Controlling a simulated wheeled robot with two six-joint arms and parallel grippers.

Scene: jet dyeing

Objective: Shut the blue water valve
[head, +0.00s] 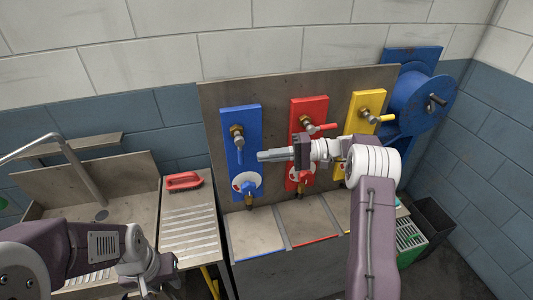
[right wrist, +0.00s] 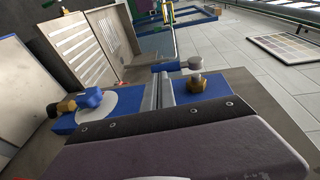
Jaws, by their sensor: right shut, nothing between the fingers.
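The blue panel (head: 229,150) on the upright board carries the blue water valve. Its brass fitting (head: 237,131) has a blue lever (head: 240,153) hanging down along the panel. My right gripper (head: 260,156) points left, its shut, empty fingers just right of the lever's lower end. In the right wrist view the fingertips (right wrist: 158,88) are close to the blue lever (right wrist: 175,67); I cannot tell whether they touch. Below the lever are a white disc (head: 238,180) and a blue knob (right wrist: 91,97). My left gripper (head: 152,288) is low at the left; its fingers are unclear.
Red (head: 311,105) and yellow (head: 368,100) panels with similar valves stand to the right, partly behind my right arm. A blue reel (head: 415,97) is farther right. A red brush (head: 184,181) lies on the ribbed drainboard (head: 188,222) beside the sink. Lidded bins (head: 254,233) stand below the board.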

